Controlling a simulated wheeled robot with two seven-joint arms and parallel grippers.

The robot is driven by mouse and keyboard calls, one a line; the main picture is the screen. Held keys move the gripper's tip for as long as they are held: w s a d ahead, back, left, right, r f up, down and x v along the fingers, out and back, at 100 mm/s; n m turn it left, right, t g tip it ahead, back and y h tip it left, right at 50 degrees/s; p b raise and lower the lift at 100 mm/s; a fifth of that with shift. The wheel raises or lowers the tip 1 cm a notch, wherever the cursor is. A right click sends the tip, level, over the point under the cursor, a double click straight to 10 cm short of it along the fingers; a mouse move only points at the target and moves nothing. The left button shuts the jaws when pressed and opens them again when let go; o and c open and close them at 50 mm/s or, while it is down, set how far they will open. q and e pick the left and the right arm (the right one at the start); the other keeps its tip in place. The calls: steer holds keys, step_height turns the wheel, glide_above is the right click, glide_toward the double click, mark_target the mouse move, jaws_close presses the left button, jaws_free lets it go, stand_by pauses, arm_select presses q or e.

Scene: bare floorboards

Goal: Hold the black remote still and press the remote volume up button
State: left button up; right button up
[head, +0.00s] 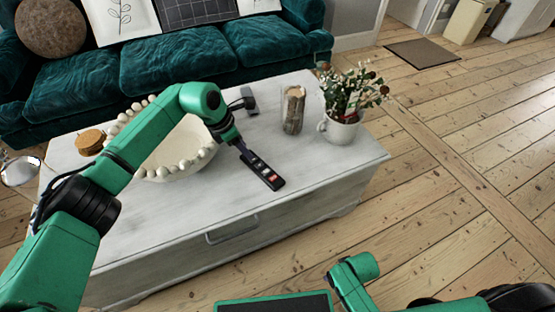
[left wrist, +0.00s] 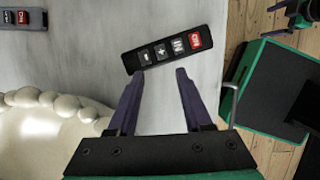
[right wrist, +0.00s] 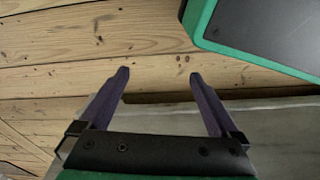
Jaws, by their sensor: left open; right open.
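The black remote (head: 264,174) lies flat on the white table near its front edge. In the left wrist view the black remote (left wrist: 211,58) shows a minus button (left wrist: 145,57), a plus button (left wrist: 161,51), another pale button (left wrist: 178,45) and a red button (left wrist: 195,40). My left gripper (left wrist: 160,72) is open and empty above the table, its fingertips just short of the remote's near long side; contact cannot be told. In the head view its fingers partly cover the remote's far end. My right gripper (right wrist: 159,76) is open and empty over the floorboards, away from the remote.
A grey remote (head: 249,98) lies further back, near the white beaded bowl (head: 180,150). A glass jar (head: 293,110) and a potted plant (head: 341,128) stand at the table's right. The tabletop right of the black remote is clear. A teal sofa (head: 175,60) stands behind.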

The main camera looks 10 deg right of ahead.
steer(key=w+a+r+n+t+y, duration=0.15)
steer(key=w+r+t, duration=0.25)
steer(key=w+r, duration=0.4)
steer(key=n+t+y, duration=0.4)
steer(key=t+y, duration=0.1)
steer(key=y, duration=0.2)
glide_toward(274, 178)
steer(key=shift+h, duration=0.35)
steer(key=x, duration=1)
steer(key=shift+w+a+r, duration=0.1)
steer(key=shift+w+a, duration=0.15)
steer(key=shift+a, duration=0.25)
arm_select(q)
steer(key=shift+d, duration=0.1)
steer(key=shift+s, duration=0.1)
arm_select(e)
jaws_close()
arm_select(q)
jaws_close()
